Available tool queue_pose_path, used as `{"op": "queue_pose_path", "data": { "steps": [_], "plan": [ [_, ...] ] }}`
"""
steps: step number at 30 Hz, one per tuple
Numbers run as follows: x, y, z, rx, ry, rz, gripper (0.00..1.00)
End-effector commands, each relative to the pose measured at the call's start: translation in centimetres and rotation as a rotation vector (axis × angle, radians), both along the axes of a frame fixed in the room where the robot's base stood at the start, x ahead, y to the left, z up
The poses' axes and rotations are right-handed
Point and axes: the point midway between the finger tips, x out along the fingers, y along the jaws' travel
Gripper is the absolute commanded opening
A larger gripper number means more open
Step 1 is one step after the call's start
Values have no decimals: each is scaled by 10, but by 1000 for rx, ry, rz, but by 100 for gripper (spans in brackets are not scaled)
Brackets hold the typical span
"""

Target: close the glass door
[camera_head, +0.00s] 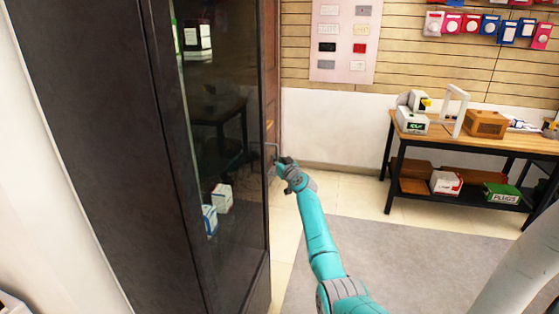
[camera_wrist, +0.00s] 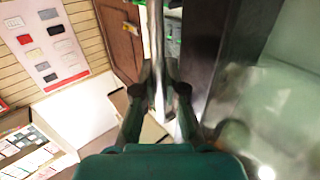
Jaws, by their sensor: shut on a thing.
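The glass door (camera_head: 225,130) is a tall glass panel in a dark frame, at the left of the head view. Its metal handle (camera_head: 271,150) stands at the right edge of the frame. My gripper (camera_head: 284,164) is at this handle, with my teal arm reaching up from below. In the wrist view, my gripper (camera_wrist: 160,90) is shut on the upright handle (camera_wrist: 155,40), with one finger on each side. The dark door frame (camera_wrist: 208,60) is right of it. I cannot tell how far the door stands open.
White-and-blue boxes (camera_head: 222,197) show through the glass. A wooden table (camera_head: 459,139) with boxes and a lower shelf stands at the right. A slatted wall (camera_head: 420,55) with hanging packets is behind. Grey floor (camera_head: 390,260) right of my arm is clear.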

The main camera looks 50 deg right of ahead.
Motion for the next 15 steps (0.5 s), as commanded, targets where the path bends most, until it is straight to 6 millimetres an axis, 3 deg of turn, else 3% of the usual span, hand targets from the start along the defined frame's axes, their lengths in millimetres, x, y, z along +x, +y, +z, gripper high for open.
{"op": "queue_pose_path", "data": {
  "steps": [8, 9, 12, 15],
  "plan": [
    [7, 8, -1, 4, 3, 14, 0],
    [7, 8, -1, 4, 3, 15, 15],
    [7, 8, -1, 4, 3, 14, 36],
    [6, 6, -1, 2, 2, 12, 36]
  ]
}}
